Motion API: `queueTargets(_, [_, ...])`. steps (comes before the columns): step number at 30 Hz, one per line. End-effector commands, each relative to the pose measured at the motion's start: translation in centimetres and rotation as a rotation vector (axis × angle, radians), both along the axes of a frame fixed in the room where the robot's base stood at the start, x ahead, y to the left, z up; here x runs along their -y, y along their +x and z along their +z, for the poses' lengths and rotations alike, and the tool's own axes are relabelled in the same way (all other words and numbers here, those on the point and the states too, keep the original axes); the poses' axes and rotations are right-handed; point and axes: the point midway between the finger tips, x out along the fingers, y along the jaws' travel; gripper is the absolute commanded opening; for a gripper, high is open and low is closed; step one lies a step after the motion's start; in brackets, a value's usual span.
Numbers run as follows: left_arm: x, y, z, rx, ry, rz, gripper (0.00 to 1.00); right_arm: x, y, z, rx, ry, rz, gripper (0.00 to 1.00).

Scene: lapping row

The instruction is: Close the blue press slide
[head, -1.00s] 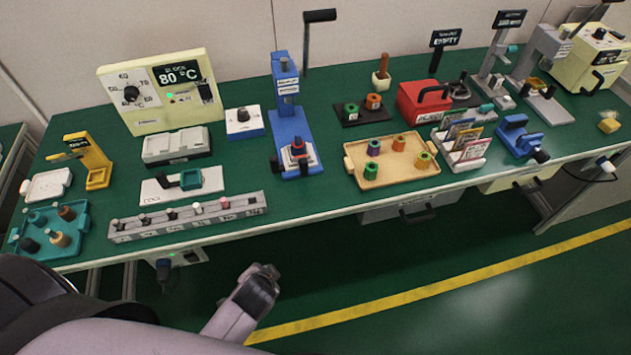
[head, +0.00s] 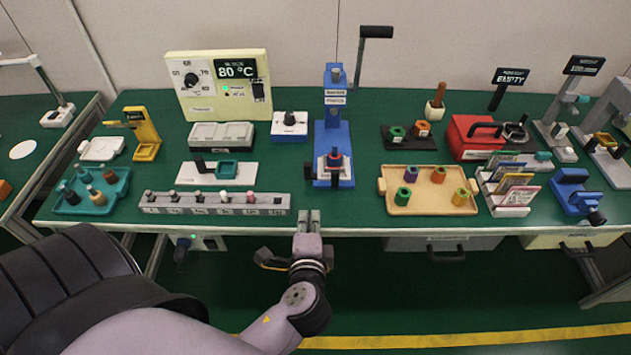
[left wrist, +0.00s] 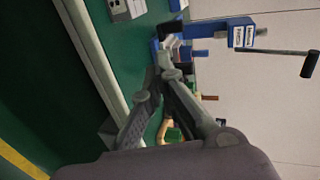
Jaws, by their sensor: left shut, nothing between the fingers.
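The blue press (head: 337,105) stands upright near the middle of the bench, with a black crank handle at its top. Its slide (head: 333,172) is at the front of its base, with a dark block with a red and white part on it and black knobs. My left gripper (head: 309,216) is at the bench's front edge, in front of the press and slightly left of it, shut and empty. The left wrist view shows the press (left wrist: 240,36) sideways beyond my shut fingertips (left wrist: 165,68); they partly hide its base. My right gripper is not in view.
A grey strip (head: 215,203) with several pegs lies left of the press. A blue-white knob box (head: 290,127) stands close by. The bench strip in front of the press is narrow.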

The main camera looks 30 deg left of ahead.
Motion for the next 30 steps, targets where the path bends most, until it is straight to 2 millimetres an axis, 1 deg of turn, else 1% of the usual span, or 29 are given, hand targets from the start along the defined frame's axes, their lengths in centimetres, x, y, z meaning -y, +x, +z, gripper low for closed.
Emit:
queueTargets(4, [-0.1,0.9,0.4,0.011,0.038,-0.015,0.0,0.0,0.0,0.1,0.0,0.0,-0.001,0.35])
queueTargets(8, [-1.1,2.4,0.0,0.012,0.038,-0.013,0.0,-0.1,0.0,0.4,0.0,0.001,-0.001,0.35])
queueTargets(15, [-3.8,6.6,-1.6,0.01,0.037,-0.011,0.0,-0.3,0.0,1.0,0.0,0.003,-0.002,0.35])
queueTargets(19, [-5.1,8.7,-2.4,0.01,0.035,-0.012,0.0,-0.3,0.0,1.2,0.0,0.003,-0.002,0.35])
queueTargets(21, [-5.7,9.7,-2.2,0.011,0.035,-0.012,0.0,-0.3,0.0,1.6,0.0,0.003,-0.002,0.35])
queueTargets(25, [-6.4,11.0,-2.4,0.01,0.034,-0.014,0.0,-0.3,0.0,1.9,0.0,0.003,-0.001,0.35])
queueTargets(30, [-6.9,11.7,-2.5,0.008,0.032,-0.014,0.0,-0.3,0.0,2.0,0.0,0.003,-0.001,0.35])
